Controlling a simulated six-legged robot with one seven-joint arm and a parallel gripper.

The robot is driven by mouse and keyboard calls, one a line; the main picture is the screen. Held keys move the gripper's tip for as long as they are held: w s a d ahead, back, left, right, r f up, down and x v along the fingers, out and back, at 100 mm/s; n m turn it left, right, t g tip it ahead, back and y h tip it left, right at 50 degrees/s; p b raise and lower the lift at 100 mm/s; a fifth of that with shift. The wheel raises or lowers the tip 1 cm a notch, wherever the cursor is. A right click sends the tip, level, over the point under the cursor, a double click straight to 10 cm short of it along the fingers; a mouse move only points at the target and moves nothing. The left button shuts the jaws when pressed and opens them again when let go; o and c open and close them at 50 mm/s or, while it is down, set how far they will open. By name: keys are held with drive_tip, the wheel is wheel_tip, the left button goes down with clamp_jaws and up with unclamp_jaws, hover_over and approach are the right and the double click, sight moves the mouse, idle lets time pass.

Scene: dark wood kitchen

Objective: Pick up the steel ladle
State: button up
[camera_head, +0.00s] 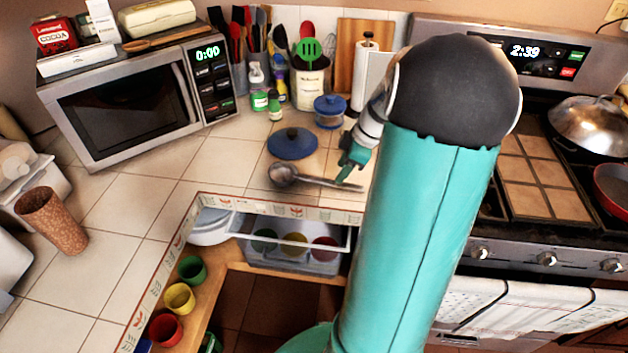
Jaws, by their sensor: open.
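The steel ladle (284,176) lies on the tiled counter, with its round bowl at the left and its handle running right toward my arm. My gripper (345,173) is open and sits just above the right part of the handle. I cannot tell whether its fingers touch or straddle the handle. My large teal arm hides the area to the right of the gripper.
A blue lid (292,144) lies just behind the ladle, and a blue-lidded jar (329,112) stands behind that. A microwave (135,98) is at the left, a stove (530,175) at the right. An open drawer (290,248) is below the counter edge.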

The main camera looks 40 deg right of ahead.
sight(332, 181)
drive_tip(key=x, duration=0.4)
drive_tip(key=shift+a+f, duration=0.1)
drive_tip(key=shift+f, duration=0.3)
drive_tip(key=shift+c, duration=0.3)
clamp_jaws()
drive_tip(key=shift+r, duration=0.15)
drive_tip(key=shift+r, duration=0.65)
drive_tip(key=s+a+r, duration=0.9)
drive_tip(key=s+r, duration=0.1)
drive_tip(key=r, duration=0.1)
drive_tip(key=shift+a+r, duration=0.2)
drive_tip(key=shift+a, duration=0.2)
